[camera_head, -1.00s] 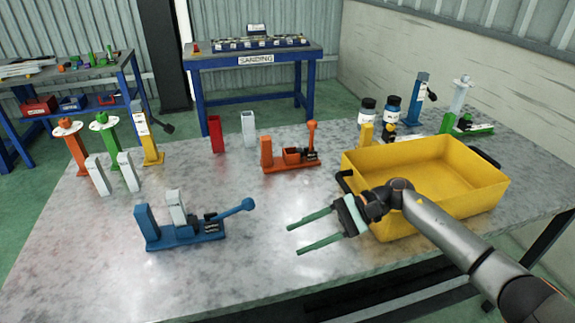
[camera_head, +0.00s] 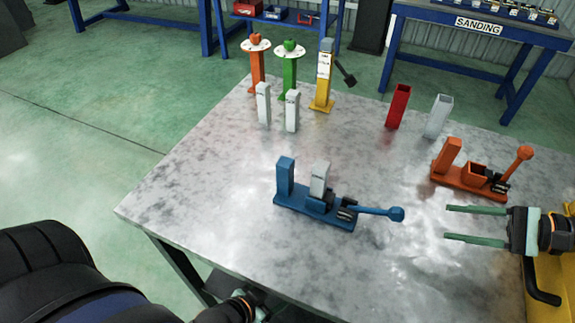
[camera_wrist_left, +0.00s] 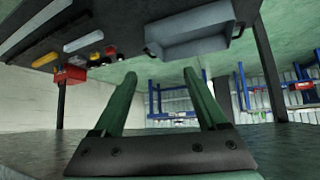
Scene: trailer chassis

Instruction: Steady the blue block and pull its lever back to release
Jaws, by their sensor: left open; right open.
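The blue block (camera_head: 285,178) is an upright post at the left end of a blue base on the metal table. A grey-white piece (camera_head: 319,180) stands in the middle of that base. The blue lever (camera_head: 378,212) with a round knob lies low, pointing right. My right gripper (camera_head: 475,224) is open and empty, right of the knob and apart from it, with its fingers pointing left. My left arm shows only partly at the bottom edge of the head view. In the left wrist view my left gripper (camera_wrist_left: 165,85) is open with nothing between its green fingers.
An orange fixture (camera_head: 468,182) with a raised lever stands behind my right gripper. Red (camera_head: 398,106) and white (camera_head: 438,116) holders and several posts stand at the back. The table's front left is clear.

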